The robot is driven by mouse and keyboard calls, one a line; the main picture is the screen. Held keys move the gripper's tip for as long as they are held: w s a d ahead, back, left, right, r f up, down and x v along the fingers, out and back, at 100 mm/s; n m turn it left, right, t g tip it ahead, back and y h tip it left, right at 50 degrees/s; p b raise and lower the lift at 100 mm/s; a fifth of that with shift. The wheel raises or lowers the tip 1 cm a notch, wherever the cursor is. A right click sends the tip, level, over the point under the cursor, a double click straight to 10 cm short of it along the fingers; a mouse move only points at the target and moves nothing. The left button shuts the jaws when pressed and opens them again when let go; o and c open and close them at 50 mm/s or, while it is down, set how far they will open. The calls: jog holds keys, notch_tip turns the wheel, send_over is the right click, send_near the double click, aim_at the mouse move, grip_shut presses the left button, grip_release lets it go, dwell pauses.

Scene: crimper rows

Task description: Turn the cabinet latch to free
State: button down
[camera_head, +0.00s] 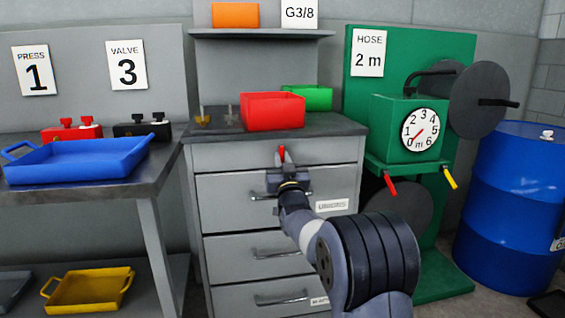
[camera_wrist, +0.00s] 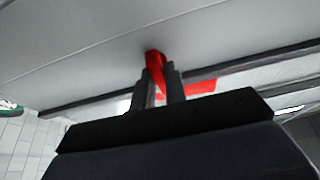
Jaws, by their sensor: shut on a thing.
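The cabinet (camera_head: 230,189) is grey with several drawers. Its red latch (camera_head: 282,154) sits at the top middle of the front and points upward in the head view. My gripper (camera_head: 281,168) is at the cabinet front, just below the latch's visible tip. In the wrist view, the red latch (camera_wrist: 154,62) shows between and beyond the two dark fingers of my gripper (camera_wrist: 160,84), which are shut on it. A second red piece shows to the right of the fingers. The lower part of the latch is hidden by my gripper in the head view.
A red bin (camera_head: 272,111) and a green bin (camera_head: 310,97) stand on the cabinet top. A workbench with a blue tray (camera_head: 75,160) is at left. The green hose stand (camera_head: 430,270) and a blue drum (camera_head: 510,210) are at right. Drawer handles (camera_head: 275,253) stick out below my gripper.

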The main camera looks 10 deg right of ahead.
jog(key=c, duration=1.4)
grip_release()
jog(key=shift+c, duration=0.2)
jog(key=v, duration=1)
jog(key=shift+s+f+p, duration=0.25)
jog(key=shift+s+p, duration=0.1)
jog(key=shift+p, duration=0.05)
jog(key=shift+b+x, duration=0.35)
jog(key=shift+x, duration=5.05)
jog(key=shift+s, duration=0.1)
